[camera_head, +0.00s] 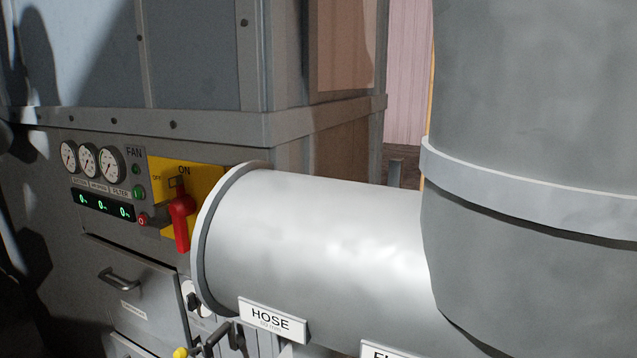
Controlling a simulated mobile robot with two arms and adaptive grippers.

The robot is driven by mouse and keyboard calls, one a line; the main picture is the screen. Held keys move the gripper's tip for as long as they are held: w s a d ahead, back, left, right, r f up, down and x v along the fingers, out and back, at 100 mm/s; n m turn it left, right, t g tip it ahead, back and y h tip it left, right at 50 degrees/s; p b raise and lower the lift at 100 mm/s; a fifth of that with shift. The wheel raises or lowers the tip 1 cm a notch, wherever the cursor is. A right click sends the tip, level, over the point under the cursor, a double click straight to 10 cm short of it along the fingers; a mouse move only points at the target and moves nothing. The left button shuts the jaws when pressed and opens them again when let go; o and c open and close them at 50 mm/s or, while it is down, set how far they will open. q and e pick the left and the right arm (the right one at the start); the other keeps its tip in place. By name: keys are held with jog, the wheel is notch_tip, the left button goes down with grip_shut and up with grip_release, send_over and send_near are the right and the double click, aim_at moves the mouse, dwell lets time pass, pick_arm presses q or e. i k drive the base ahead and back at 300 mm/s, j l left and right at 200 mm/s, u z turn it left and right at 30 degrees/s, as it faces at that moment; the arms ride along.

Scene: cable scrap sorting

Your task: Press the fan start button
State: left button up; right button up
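The fan control panel is on the front of the grey machine at the left. The green digital displays (103,205) seem to read zero. Neither of my grippers can be made out in this view.
A wide pale duct (320,240) labelled HOSE juts out just right of the switch and meets a large grey cylinder (530,160). Gauges (90,160) sit left of the buttons. A drawer (130,290) with a handle and a yellow-knobbed lever (180,352) are below.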

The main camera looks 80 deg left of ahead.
aim_at(137, 192)
jog(key=u, duration=3.65)
